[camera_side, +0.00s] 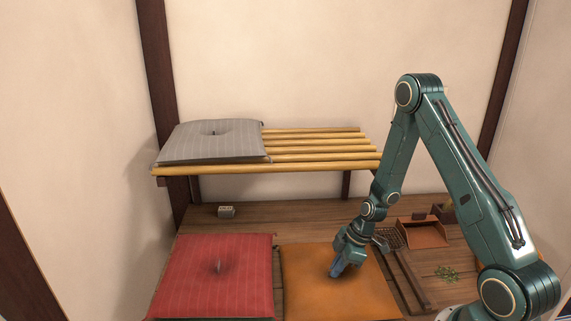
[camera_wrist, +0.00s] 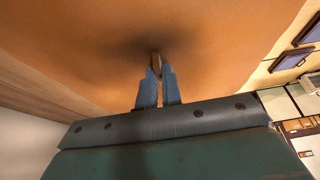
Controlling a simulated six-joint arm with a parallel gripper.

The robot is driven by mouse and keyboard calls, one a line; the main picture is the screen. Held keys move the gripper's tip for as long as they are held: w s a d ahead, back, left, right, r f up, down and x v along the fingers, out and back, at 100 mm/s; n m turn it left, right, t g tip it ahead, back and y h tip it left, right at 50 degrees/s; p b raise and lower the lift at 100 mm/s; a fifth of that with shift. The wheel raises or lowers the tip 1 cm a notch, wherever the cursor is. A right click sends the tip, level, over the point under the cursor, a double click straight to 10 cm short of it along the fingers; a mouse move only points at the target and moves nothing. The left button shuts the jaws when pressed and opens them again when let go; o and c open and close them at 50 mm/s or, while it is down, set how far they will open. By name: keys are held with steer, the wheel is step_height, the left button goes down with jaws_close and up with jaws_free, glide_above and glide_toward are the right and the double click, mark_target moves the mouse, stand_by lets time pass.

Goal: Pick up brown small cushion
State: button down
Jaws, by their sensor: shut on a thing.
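The brown cushion (camera_side: 318,295) is a square orange-brown pad at the front middle of the side view. It lies right of the red cushion, and its front edge is cut off by the frame. My gripper (camera_side: 337,269) points down at the middle of it. In the wrist view the blue fingers (camera_wrist: 157,82) are shut on a small dark brown tuft at the centre of the brown cushion (camera_wrist: 210,45). The cushion looks flat and level; I cannot tell whether its underside touches the surface beneath.
A red cushion (camera_side: 195,280) lies to the left. A grey cushion (camera_side: 195,146) rests on a bamboo shelf (camera_side: 320,157) behind. A small light block (camera_side: 226,211) stands on the wooden floor (camera_side: 290,215). A brown tray (camera_side: 424,236) and green leaves (camera_side: 446,272) are at the right.

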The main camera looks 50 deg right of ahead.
step_height(320, 180, up, 20)
steer(key=shift+f, duration=0.2)
stand_by(0.6)
stand_by(0.6)
